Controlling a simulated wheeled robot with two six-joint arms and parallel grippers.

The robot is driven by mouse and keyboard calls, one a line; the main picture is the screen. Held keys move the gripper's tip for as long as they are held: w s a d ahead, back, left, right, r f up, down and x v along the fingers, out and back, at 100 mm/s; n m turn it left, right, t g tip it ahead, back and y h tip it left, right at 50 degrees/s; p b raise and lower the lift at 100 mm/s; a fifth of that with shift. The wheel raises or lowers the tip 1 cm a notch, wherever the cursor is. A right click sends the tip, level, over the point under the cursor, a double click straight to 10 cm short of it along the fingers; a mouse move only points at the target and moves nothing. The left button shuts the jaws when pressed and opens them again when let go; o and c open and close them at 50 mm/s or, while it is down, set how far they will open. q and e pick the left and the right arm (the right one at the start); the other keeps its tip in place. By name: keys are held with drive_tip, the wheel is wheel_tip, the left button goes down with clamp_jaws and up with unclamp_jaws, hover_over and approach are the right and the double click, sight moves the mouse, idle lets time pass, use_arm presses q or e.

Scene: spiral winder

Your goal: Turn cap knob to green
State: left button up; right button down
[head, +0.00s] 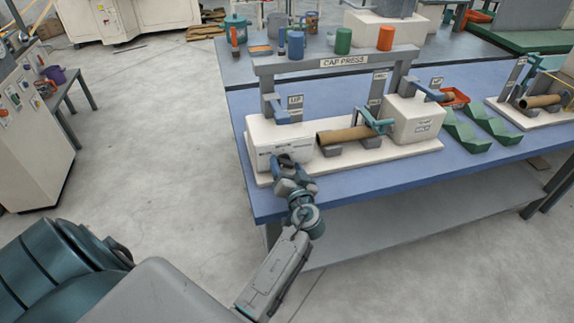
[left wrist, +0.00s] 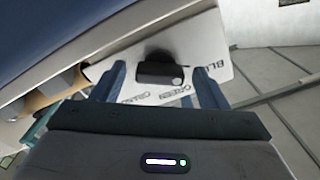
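The cap knob (left wrist: 158,72) is a dark block on the white front panel (left wrist: 222,50) of the left box of the cap press (head: 272,138). A small pale mark shows at its lower right end. Labels beginning "BLU" and reading "GREEN" are printed on the panel; a third, to the left, is partly hidden. I cannot tell which label the knob points to. My left gripper (head: 287,160) is at the panel, with its fingers apart on either side of the knob in the left wrist view (left wrist: 160,80). Gaps show beside the knob. My right gripper is in neither view.
A brown tube (head: 345,135) lies on grey supports right of the left box, with another white box (head: 412,118) beyond. Green trays (head: 466,135) lie on the blue table (head: 268,203). Blue, green and orange cylinders stand behind the press. Floor left of the table is clear.

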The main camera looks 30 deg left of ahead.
use_arm(q)
drive_tip(key=c, duration=1)
drive_tip(key=shift+m, duration=1.2)
drive_tip(key=m, duration=0.2)
drive_tip(key=shift+m+b, duration=0.3)
drive_tip(key=m, duration=0.2)
drive_tip(key=shift+m, duration=0.3)
drive_tip(key=m+p, duration=0.1)
drive_tip(key=m, duration=0.1)
drive_tip(key=shift+m, duration=0.4)
drive_tip(key=shift+m+p, duration=0.35)
drive_tip(key=shift+m, duration=0.55)
